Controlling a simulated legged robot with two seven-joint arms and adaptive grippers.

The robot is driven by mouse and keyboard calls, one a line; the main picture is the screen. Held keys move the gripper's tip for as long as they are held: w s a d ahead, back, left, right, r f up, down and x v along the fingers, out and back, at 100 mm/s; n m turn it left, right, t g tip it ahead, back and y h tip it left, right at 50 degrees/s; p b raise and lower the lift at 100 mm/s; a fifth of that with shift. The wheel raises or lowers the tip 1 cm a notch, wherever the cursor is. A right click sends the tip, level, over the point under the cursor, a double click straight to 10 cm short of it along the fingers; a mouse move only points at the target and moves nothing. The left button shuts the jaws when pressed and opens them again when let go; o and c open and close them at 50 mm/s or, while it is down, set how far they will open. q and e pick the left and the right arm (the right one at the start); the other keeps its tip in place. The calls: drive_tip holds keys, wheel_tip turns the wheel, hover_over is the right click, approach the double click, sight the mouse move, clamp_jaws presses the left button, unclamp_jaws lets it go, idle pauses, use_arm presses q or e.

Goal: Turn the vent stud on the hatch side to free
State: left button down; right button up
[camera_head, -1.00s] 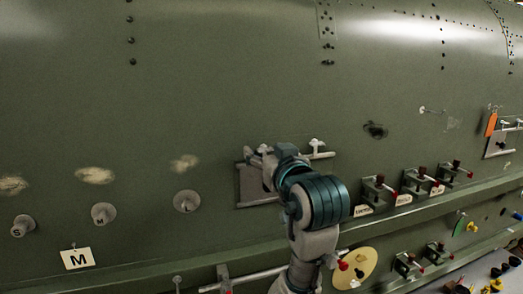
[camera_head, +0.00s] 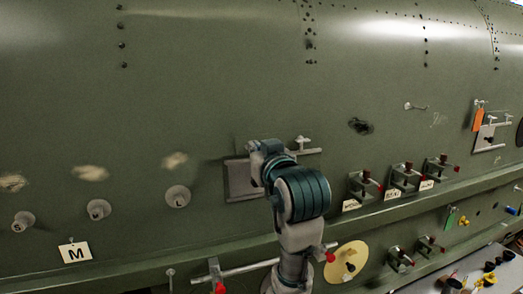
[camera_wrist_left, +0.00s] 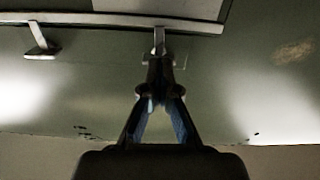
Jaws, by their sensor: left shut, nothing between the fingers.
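A grey square hatch plate (camera_head: 242,184) sits on the green fuselage skin, with a pale bar along its top edge. One T-shaped stud (camera_head: 302,143) stands clear at the bar's right end. It seems to be the left stud (camera_wrist_left: 40,50) in the left wrist view. A second stud (camera_wrist_left: 159,42) stands straight ahead of my left gripper (camera_wrist_left: 158,85), whose fingers converge at its end. The gripper is shut with nothing held; I cannot tell if the tips touch the stud. In the head view my left gripper (camera_head: 262,149) covers that stud. My right gripper is out of view.
Several red-handled clamps (camera_head: 365,187) line the ledge to the right. Round studs (camera_head: 178,196) and a tag marked M (camera_head: 75,253) are at left. A pale oval plate (camera_head: 348,262) and a tray of small parts (camera_head: 480,275) lie lower right. The skin above the hatch is clear.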

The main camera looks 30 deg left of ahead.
use_arm(q)
drive_tip(key=n, duration=0.9)
drive_tip(key=shift+a+f+n, duration=0.1)
drive_tip(key=shift+a+n, duration=0.05)
drive_tip(key=shift+n, duration=0.25)
drive_tip(key=c, duration=0.7)
unclamp_jaws()
drive_tip(key=shift+w+f, duration=0.1)
drive_tip(key=shift+w, duration=0.1)
drive_tip(key=shift+w+a+f, duration=0.25)
drive_tip(key=shift+w+a, duration=0.3)
drive_tip(key=shift+w, duration=0.05)
drive_tip(key=shift+v, duration=6.55)
drive_tip(key=shift+s+r, duration=0.1)
drive_tip(key=shift+r, duration=0.05)
